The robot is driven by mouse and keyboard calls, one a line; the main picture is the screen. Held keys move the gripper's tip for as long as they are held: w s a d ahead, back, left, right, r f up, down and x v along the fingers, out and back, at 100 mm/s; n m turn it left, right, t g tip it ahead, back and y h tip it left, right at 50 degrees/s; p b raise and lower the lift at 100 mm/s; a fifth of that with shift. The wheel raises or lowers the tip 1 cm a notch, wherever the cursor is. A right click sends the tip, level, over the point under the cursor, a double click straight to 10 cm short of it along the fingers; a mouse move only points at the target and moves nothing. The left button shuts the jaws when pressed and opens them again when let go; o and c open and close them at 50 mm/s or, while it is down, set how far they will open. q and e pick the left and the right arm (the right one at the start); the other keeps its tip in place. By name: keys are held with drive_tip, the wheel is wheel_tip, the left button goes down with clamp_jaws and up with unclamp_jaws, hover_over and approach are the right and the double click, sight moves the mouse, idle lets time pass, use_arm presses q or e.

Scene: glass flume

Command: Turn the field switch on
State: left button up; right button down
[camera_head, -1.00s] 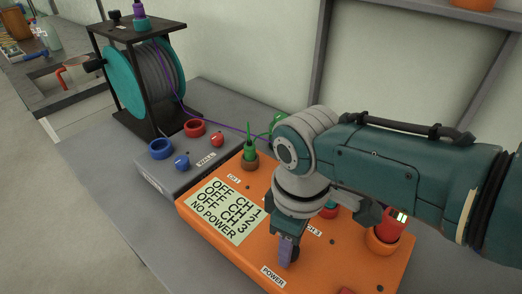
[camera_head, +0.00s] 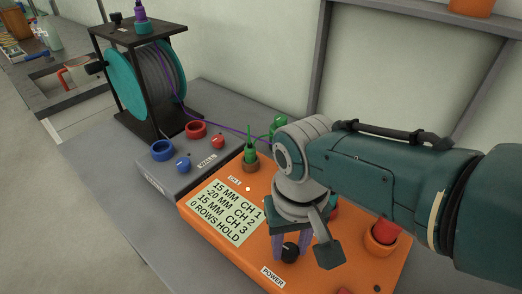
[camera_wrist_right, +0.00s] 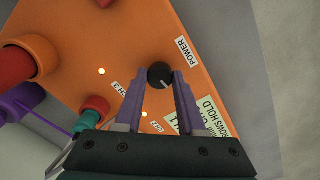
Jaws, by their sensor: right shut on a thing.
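The field switch appears to be the black round knob (camera_head: 290,252) beside the POWER label on the orange box (camera_head: 215,247). It has a pale pointer line, clear in the right wrist view on the knob (camera_wrist_right: 160,74). My right gripper (camera_head: 291,246) points down over the box, with its two purple fingers on either side of the knob and shut on it. The box's display (camera_head: 222,213) reads 15 MM CH 1, -20 MM CH 2, 15 MM CH 3, 0 ROWS HOLD. My left gripper is out of view.
Green (camera_head: 250,153) and red (camera_head: 387,231) plugs stand in sockets on the box. A grey WALL box (camera_head: 180,174) with red and blue sockets is to the left. A teal cable reel (camera_head: 124,83) stands behind it, its purple cable running right.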

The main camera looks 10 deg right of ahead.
sight(289, 249)
drive_tip(key=shift+m, duration=0.7)
drive_tip(key=c, duration=0.5)
unclamp_jaws()
drive_tip(key=shift+r, duration=0.1)
wheel_tip(289, 249, up, 8)
drive_tip(key=p, duration=0.6)
drive_tip(key=shift+r, duration=0.25)
drive_tip(key=shift+r+p, duration=0.45)
drive_tip(key=shift+r, duration=0.2)
